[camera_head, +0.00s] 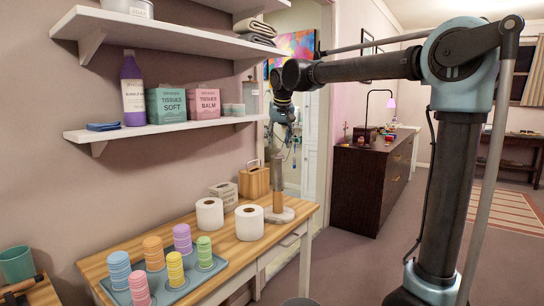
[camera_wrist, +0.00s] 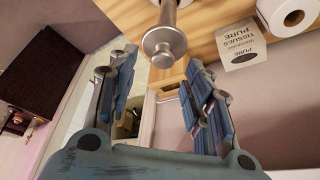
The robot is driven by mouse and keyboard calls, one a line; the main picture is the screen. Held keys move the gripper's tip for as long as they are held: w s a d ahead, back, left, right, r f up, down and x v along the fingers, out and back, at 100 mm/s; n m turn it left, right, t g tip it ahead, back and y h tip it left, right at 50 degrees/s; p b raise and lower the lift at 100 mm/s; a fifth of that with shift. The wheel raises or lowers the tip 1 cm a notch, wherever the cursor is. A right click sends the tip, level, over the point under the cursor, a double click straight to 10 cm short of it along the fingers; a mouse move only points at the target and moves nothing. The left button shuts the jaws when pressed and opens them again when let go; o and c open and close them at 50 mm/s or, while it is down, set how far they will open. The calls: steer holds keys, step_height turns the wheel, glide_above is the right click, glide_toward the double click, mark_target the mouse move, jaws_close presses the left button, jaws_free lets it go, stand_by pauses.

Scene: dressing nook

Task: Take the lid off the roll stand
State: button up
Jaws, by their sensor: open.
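The roll stand (camera_head: 278,190) is an upright post on a round pale base, at the right end of the wooden table. In the wrist view its metal lid (camera_wrist: 164,44), a round disc with a small knob, shows end-on at the top of the post. My gripper (camera_head: 284,137) is above the stand, pointing down. In the wrist view my gripper (camera_wrist: 160,58) is open and empty, with one finger on each side of the lid in the picture. No contact with the lid shows. How far the fingertips are from it I cannot tell.
Two toilet rolls (camera_head: 210,214) stand on the table left of the stand, near a tissue box (camera_head: 224,195) and a wooden box (camera_head: 255,182). A tray (camera_head: 205,275) holds several colored stacks. A shelf (camera_head: 160,130) with boxes hangs above. The floor on the right is clear.

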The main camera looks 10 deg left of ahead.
mark_target(278, 153)
steer(key=shift+x, duration=1.5)
jaws_close()
steer(key=shift+d, duration=0.1)
steer(key=shift+r, duration=0.1)
